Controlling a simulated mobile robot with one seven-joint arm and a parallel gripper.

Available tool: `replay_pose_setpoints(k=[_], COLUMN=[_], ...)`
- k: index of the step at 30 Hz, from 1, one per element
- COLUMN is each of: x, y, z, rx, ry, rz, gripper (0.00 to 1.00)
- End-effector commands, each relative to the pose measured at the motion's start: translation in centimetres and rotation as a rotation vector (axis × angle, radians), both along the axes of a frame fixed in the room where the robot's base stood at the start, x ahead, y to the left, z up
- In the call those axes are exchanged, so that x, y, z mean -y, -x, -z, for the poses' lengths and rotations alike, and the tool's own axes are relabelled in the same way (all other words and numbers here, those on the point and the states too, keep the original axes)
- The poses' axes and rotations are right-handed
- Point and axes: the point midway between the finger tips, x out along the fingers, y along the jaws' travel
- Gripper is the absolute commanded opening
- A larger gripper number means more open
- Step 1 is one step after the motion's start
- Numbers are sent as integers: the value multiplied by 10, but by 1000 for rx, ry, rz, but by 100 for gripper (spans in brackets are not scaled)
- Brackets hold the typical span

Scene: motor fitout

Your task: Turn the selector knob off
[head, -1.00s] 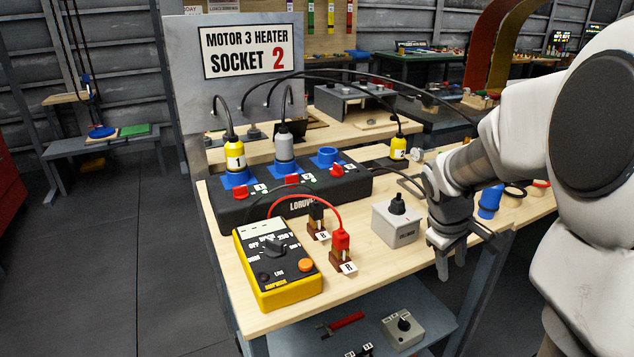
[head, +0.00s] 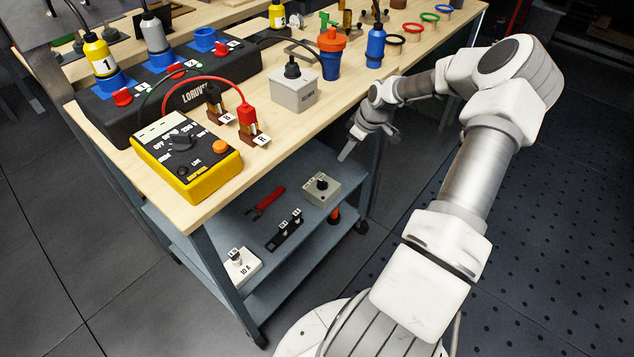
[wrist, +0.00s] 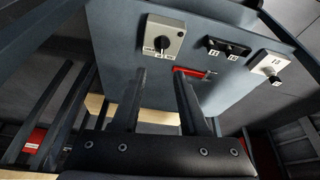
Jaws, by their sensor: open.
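A grey box with a black selector knob (head: 322,184) lies on the lower shelf. The same knob (wrist: 162,42) shows in the wrist view beyond my fingers, with small labels too blurred to read. Another grey box with a black knob (head: 292,69) stands on the tabletop. A yellow meter (head: 187,158) with a black dial sits at the table's front corner. My gripper (head: 357,148) is beside the table's right edge, above the shelf level. In the wrist view my gripper (wrist: 158,80) is open and empty, apart from the knob.
The lower shelf (head: 225,215) also holds a red tool (head: 264,202), a black block (head: 285,230) and a white box (head: 240,266). The tabletop (head: 160,205) overhangs the shelf, and a table leg (head: 376,170) stands near my gripper.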

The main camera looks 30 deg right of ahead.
Motion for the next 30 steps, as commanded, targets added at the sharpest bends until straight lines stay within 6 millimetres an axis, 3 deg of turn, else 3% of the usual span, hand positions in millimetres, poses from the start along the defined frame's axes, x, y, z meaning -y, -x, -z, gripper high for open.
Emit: replay_pose_setpoints(k=[8, 24, 30], x=[-4, -24, -30], y=[-8, -45, -57], z=[16, 121, 151], rx=[19, 17, 18], ry=[-28, -27, -26], rz=[-11, -11, -11], gripper=[44, 44, 44])
